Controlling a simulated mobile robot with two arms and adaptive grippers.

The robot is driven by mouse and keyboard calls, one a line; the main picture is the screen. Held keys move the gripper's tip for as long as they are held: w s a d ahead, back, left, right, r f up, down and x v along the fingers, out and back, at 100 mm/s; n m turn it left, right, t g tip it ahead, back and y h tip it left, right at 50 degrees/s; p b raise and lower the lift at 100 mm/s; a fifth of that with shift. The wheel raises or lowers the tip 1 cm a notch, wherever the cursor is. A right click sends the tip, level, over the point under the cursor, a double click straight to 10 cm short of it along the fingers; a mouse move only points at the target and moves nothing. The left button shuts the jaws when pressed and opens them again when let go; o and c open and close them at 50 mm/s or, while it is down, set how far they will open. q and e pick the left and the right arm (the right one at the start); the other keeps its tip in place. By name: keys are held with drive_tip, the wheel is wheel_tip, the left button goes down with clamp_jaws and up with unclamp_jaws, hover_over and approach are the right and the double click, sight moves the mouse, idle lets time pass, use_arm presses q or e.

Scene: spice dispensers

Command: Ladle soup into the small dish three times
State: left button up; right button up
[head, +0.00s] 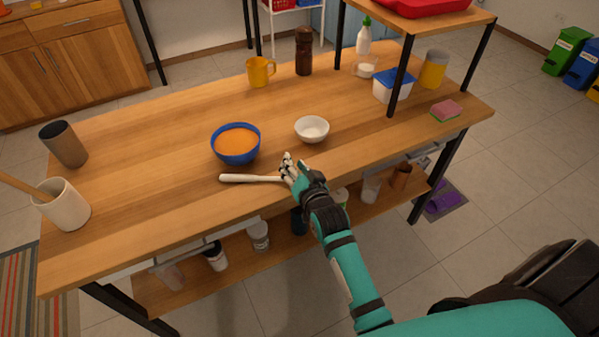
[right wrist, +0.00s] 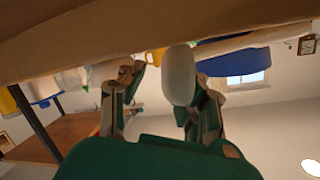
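The blue bowl (head: 222,153) holds orange soup (head: 237,139) and stands near the middle of the table. The small white dish (head: 312,130) stands to its right and looks empty. The pale ladle (head: 248,178) lies on the table in front of the blue bowl. My right gripper (head: 288,172) is at the ladle's right end. In the right wrist view its fingers (right wrist: 160,85) are apart, with the ladle's rounded pale end (right wrist: 180,76) between them, close to one finger. The blue bowl (right wrist: 236,47) also shows there. My left gripper is not in view.
A yellow mug (head: 260,72) and a dark pepper mill (head: 303,52) stand at the back. A white crock (head: 66,207) and a dark cup (head: 64,144) stand at the left. A raised shelf (head: 480,14) stands at the right, with a sponge (head: 446,111) nearby.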

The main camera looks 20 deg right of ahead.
drive_tip(key=d+v, duration=0.1)
drive_tip(key=v, duration=1.1)
drive_tip(key=s+a+f+n+g+y, duration=0.1)
drive_tip(key=s+a+f+n+g, duration=0.2)
drive_tip(key=f, duration=1.1)
drive_tip(key=s+a+f+n+g+y, duration=0.1)
drive_tip(key=s+a+f+g, duration=0.25)
drive_tip(key=f, duration=1.05)
drive_tip(key=s+d+f+n+g, duration=0.1)
drive_tip(key=s+d+f+g, duration=0.1)
drive_tip(key=s+f, duration=0.5)
drive_tip(key=s+d+f+n+g, duration=0.2)
drive_tip(key=s+f, duration=0.5)
drive_tip(key=s, duration=0.7)
drive_tip(key=s+d+f+n+g+p, duration=0.1)
drive_tip(key=s+d+f+n+g, duration=0.1)
drive_tip(key=s+f, duration=0.5)
drive_tip(key=s+d+g, duration=0.1)
drive_tip(key=s+g, duration=0.1)
drive_tip(key=s, duration=0.1)
drive_tip(key=shift+s+f+h, duration=0.15)
drive_tip(key=shift+s+h, duration=0.05)
drive_tip(key=shift+h, duration=0.1)
drive_tip(key=shift+a, duration=0.1)
